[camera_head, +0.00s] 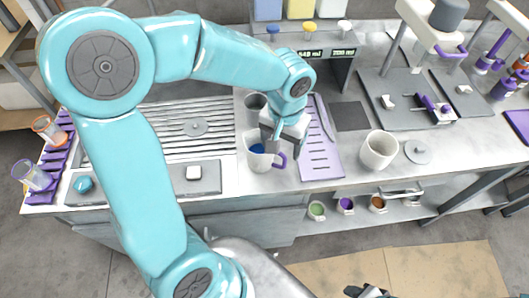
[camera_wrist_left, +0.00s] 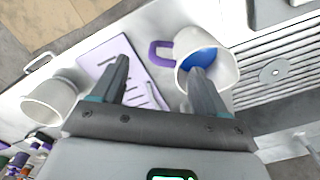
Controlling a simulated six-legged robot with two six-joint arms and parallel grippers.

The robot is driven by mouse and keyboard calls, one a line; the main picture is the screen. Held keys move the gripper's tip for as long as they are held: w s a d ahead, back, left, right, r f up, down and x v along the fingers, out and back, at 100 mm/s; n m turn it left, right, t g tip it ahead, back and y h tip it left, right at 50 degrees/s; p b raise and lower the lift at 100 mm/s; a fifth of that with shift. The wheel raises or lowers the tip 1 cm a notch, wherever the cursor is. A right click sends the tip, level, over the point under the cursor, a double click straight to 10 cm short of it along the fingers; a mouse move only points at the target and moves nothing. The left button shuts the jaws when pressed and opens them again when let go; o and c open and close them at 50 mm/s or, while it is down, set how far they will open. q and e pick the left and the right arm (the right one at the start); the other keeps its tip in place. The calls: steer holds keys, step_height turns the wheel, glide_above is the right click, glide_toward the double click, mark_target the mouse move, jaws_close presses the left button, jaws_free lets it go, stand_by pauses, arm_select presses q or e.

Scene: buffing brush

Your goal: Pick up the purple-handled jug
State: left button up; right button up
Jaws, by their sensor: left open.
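The purple-handled jug (camera_head: 258,163) is a pale metal jug standing upright at the counter's front edge, with blue inside. Its purple handle (camera_head: 282,160) points right in the head view. My left gripper (camera_head: 278,146) is over the jug's handle side, pointing down. In the left wrist view my left gripper (camera_wrist_left: 158,68) is open and empty. The handle (camera_wrist_left: 160,54) shows between and beyond its fingers there. The right finger overlaps the near rim of the jug (camera_wrist_left: 224,62); I cannot tell whether they touch. Dark tips at the bottom of the head view may be my right gripper (camera_head: 368,291).
A purple slotted mat (camera_head: 318,165) lies right of the jug. A pale cup (camera_head: 379,150) stands farther right. A dark grey cup (camera_head: 255,102) is behind the jug, and a slatted drain grate (camera_head: 185,145) lies left. A shelf with several small cups is below.

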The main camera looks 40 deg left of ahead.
mark_target(280, 155)
arm_select(q)
steer(key=shift+w+a+f, duration=0.15)
steer(key=shift+w+f, duration=0.05)
steer(key=shift+f, duration=0.25)
steer(key=shift+w+a+f, duration=0.15)
steer(key=shift+f, duration=0.3)
steer(key=f, duration=0.1)
steer(key=s+f+p, duration=0.1)
steer(key=f, duration=0.1)
steer(key=shift+d+f, duration=0.15)
steer(key=shift+f, duration=0.5)
steer(key=shift+w+f, duration=0.2)
steer(key=shift+w, duration=0.2)
steer(key=shift+s+r, duration=0.15)
steer(key=shift+s, duration=0.1)
steer(key=c, duration=0.6)
steer(key=shift+s, duration=0.1)
steer(key=c, duration=0.5)
steer(key=shift+w, duration=0.2)
steer(key=shift+c, duration=1.3)
